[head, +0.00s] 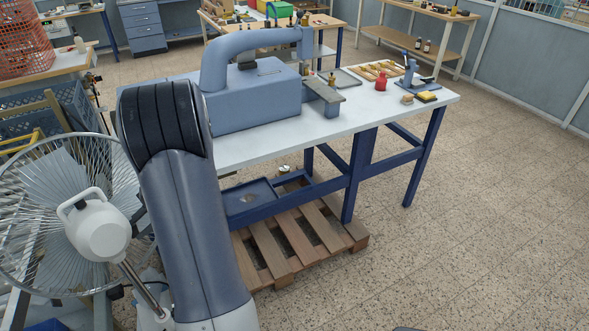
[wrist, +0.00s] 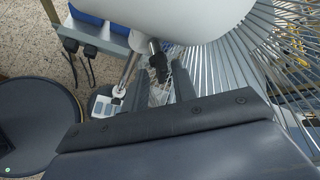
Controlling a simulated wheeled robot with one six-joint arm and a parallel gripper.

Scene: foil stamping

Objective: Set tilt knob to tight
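The fan's white motor housing (wrist: 175,15) fills the top of the wrist view. A small dark knob (wrist: 158,66) shows just below it, by the top of the chrome pole (wrist: 127,72); its setting cannot be read. My gripper (wrist: 159,78) has its two dark fingers apart, with wire guard visible between them. The knob appears near the fingertips, in line with the gap; I cannot tell whether they touch it. The knob and my gripper are not visible there.
The fan's wire guard (wrist: 240,70) lies close to the right of the fingers. A pale button panel (wrist: 100,106) sits lower on the pole. A blue-legged workbench (head: 400,112) with a stamping press (head: 250,95) stands behind my arm. Floor at the right is clear.

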